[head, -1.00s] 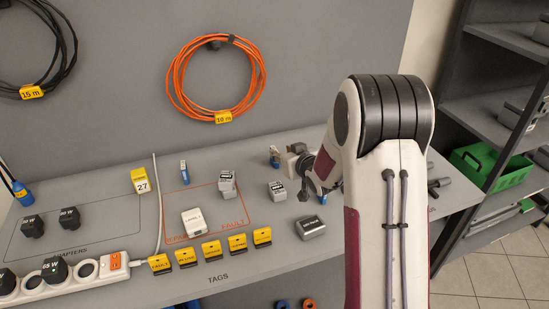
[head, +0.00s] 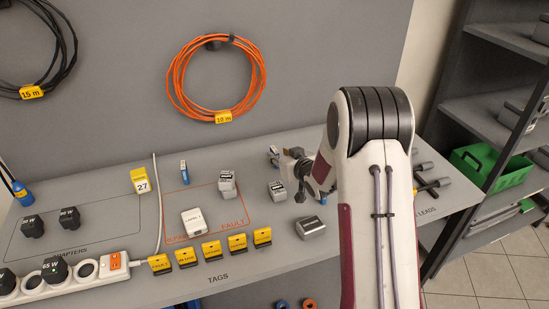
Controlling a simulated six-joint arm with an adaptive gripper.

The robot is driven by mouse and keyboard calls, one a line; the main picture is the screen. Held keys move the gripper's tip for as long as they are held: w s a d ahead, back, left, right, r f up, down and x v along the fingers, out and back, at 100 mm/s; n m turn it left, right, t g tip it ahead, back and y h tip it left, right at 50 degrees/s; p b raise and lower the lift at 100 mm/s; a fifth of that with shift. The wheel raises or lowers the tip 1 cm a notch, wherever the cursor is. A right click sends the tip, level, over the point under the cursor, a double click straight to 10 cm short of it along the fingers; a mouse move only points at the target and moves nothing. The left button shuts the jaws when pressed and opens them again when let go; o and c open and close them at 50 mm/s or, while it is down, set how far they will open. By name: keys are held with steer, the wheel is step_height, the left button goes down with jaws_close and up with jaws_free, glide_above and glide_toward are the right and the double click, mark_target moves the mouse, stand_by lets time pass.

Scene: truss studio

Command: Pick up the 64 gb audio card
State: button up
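One card (head: 184,171) is at the back of the orange-outlined area. My gripper (head: 296,178) is low over the bench, just right of the right-hand card. My arm hides much of it, and its fingertips do not show clearly. I cannot see whether it touches the card.
Grey battery-like blocks (head: 227,184), (head: 277,190), (head: 311,226) stand near the gripper. A white box (head: 196,222), yellow tags (head: 212,250), a power strip (head: 85,270) and black adapters (head: 33,227) lie left. Dark handles (head: 434,184) lie right.

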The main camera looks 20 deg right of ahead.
mark_target(275, 151)
steer(key=shift+w+f, duration=0.15)
steer(key=shift+w, duration=0.25)
steer(key=shift+d+x, duration=0.15)
steer(key=shift+x, duration=1.15)
steer(key=shift+d+x, duration=0.15)
steer(key=shift+x, duration=1.15)
jaws_close()
